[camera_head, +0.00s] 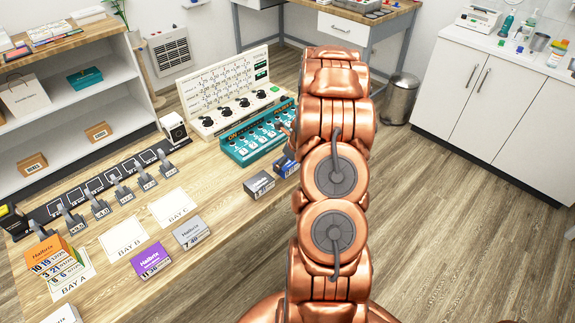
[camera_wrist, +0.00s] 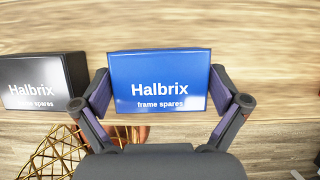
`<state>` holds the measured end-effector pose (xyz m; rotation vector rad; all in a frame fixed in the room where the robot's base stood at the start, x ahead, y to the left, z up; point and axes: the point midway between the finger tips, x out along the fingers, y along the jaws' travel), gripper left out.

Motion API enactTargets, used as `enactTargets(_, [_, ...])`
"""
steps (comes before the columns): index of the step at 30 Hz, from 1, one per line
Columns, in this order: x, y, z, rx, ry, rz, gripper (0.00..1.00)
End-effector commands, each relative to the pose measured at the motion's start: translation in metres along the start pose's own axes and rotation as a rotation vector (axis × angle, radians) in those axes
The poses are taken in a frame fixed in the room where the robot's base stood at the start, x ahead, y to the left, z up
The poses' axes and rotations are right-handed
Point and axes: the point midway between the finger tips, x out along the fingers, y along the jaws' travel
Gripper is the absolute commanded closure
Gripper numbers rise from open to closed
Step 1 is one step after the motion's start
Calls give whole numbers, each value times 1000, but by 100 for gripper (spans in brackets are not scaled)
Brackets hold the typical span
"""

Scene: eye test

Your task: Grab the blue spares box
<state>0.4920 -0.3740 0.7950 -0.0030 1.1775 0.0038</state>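The blue spares box (camera_wrist: 158,70) reads "Halbrix frame spares" and lies between my gripper's fingers in the wrist view. My gripper (camera_wrist: 160,82) is open, one finger at the box's left side and one at its right. Whether the fingers touch the sides is hard to tell. In the head view a part of the blue box (camera_head: 284,166) shows on the wooden table, left of my arm. My arm hides the rest of it and my gripper there.
A dark grey Halbrix box (camera_wrist: 42,80) stands close left of the blue one. A teal switch panel (camera_head: 256,137) sits behind. A grey box (camera_head: 192,232), a purple box (camera_head: 151,261) and paper bay sheets (camera_head: 124,238) lie farther left on the table.

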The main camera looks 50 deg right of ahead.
Motion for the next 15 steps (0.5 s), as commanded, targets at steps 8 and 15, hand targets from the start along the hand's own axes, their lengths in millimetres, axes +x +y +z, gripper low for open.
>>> enactTargets(8, [0, 0, 0, 0, 1, 0, 35])
enactTargets(15, [0, 0, 0, 0, 1, 1, 45])
